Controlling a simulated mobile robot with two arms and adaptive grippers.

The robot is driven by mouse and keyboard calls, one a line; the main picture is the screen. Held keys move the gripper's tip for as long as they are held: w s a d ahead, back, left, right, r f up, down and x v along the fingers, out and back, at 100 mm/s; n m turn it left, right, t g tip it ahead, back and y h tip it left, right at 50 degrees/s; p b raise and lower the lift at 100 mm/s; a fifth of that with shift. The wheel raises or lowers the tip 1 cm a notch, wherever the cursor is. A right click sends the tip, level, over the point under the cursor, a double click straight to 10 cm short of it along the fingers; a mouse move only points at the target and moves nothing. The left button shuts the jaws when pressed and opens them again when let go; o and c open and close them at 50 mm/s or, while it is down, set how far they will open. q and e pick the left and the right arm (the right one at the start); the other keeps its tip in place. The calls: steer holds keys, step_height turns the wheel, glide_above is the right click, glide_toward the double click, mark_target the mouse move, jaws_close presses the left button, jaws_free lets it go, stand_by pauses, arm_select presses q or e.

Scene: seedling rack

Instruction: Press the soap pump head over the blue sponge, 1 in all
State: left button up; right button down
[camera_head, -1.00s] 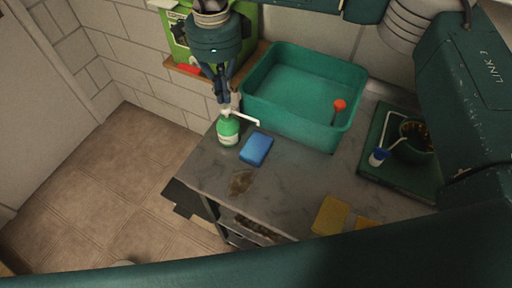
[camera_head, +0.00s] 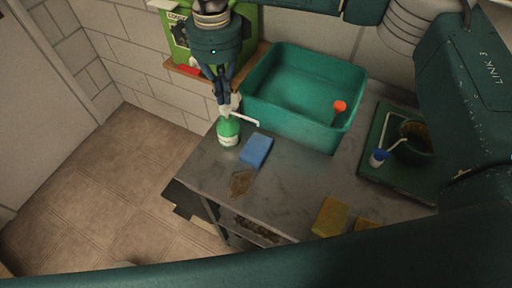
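A green soap bottle (camera_head: 229,132) with a white pump head stands upright near the left back edge of the grey counter. Its white spout (camera_head: 245,119) points right, toward the blue sponge (camera_head: 256,150), which lies flat on the counter beside the bottle. My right gripper (camera_head: 223,101) comes down from above, fingers pointing down and close together, directly over the pump head. Its fingertips are at or just above the pump top; I cannot tell whether they touch. Nothing shows held between them. My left gripper is not in view.
A teal basin (camera_head: 262,100) with a red-headed tool (camera_head: 339,106) stands behind the sponge. A green tray (camera_head: 373,165) is at right. Yellow sponges (camera_head: 331,216) lie at the front. A brown stain (camera_head: 241,183) marks the counter; its middle is clear.

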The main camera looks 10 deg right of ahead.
mark_target(225, 107)
steer(key=shift+f+b, duration=1.5)
steer(key=shift+f, duration=0.35)
steer(key=shift+s, duration=0.1)
steer(key=shift+r, duration=0.2)
steer(key=shift+r+p, duration=0.75)
steer(key=shift+r, duration=0.8)
step_height(225, 107, up, 6)
steer(key=p, duration=0.3)
